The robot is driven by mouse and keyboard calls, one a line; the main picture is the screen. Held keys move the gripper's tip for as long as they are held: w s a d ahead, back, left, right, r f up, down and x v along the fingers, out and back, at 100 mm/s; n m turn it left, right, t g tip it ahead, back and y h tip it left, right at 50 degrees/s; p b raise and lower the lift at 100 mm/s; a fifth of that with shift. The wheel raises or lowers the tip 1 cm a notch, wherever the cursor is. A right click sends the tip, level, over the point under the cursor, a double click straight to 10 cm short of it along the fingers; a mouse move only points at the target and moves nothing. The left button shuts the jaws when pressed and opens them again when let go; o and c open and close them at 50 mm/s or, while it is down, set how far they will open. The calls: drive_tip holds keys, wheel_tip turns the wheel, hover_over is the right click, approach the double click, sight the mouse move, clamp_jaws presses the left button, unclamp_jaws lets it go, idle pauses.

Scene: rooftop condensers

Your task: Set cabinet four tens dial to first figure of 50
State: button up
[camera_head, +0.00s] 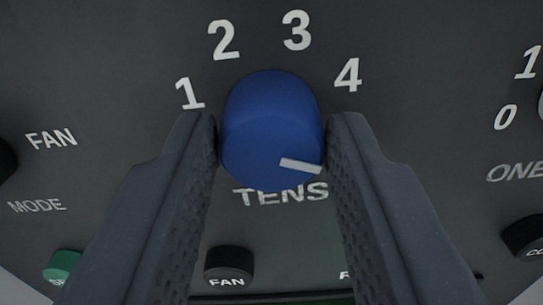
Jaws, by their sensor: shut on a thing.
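The blue tens dial (268,115) stands out from a dark panel (120,50), above the label TENS (280,195). The figures 1, 2, 3 and 4 (347,75) run in an arc above it from left to right. Its white pointer line (300,166) points right and slightly down, past the 4, toward the right finger. Any figure there is hidden behind that finger. My gripper (272,130) is shut on the dial, one finger on each side.
A black FAN button (228,266) sits below the dial and a green button (63,265) at lower left. A partly hidden black button (527,237) is at lower right. FAN and MODE labels (37,206) are at left; part of the ONES label (513,172) is at right.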

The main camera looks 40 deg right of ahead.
idle(0.4)
drive_tip(key=o, duration=1)
drive_tip(key=shift+s+a, duration=0.1)
drive_tip(key=shift+a, duration=0.05)
drive_tip(key=v, duration=1.3)
drive_tip(key=shift+s+a+b, duration=0.15)
drive_tip(key=shift+s+b, duration=0.05)
drive_tip(key=shift+b, duration=0.2)
